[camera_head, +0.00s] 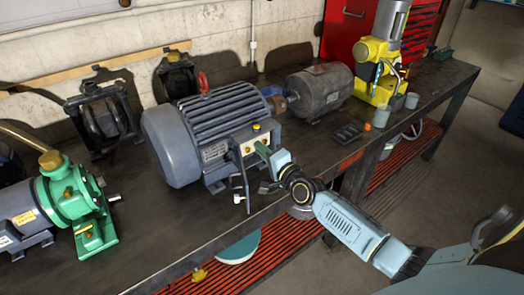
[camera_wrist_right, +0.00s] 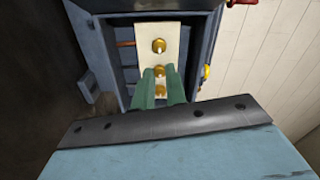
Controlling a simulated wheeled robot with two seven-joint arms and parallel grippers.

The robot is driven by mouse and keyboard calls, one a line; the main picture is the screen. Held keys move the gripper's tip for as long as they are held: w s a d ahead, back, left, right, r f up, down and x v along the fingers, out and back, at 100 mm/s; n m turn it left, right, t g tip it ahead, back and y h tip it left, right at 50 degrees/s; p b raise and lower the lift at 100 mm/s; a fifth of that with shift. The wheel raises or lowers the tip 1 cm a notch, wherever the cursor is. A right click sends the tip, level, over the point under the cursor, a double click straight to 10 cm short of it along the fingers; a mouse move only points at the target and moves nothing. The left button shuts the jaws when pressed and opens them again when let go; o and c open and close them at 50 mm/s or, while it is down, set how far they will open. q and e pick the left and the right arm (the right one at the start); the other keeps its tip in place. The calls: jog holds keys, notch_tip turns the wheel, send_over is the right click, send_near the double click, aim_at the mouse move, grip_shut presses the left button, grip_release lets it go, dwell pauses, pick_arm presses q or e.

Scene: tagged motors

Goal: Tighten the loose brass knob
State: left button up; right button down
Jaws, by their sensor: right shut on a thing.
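The large blue-grey motor (camera_head: 205,125) stands on the bench with an open terminal box on its near side. In the right wrist view a cream plate (camera_wrist_right: 143,35) in the box carries brass knobs in a row: a far knob (camera_wrist_right: 158,45), a middle knob (camera_wrist_right: 161,70) and a near knob (camera_wrist_right: 160,90). My right gripper (camera_head: 263,149) is at the box; its green fingers (camera_wrist_right: 160,86) are shut on the near knob and partly hide it. I cannot tell from the picture which knob is loose. My left gripper is not in view.
A green pump (camera_head: 75,195) stands at the left and a dark grey motor (camera_head: 320,90) behind to the right. A yellow machine (camera_head: 378,65) and grey cups (camera_head: 381,116) are farther right. A hinged grey part (camera_head: 240,188) hangs beside the box, near the bench's front edge.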

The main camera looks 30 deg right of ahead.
jog(key=shift+s+f, duration=0.1)
jog(key=shift+f, duration=0.2)
dwell(0.4)
jog(key=c, duration=1.4)
grip_release()
jog(key=shift+s+d+r, duration=0.1)
jog(key=shift+s+r, duration=0.05)
jog(key=s+d, duration=0.1)
jog(key=s, duration=1.2)
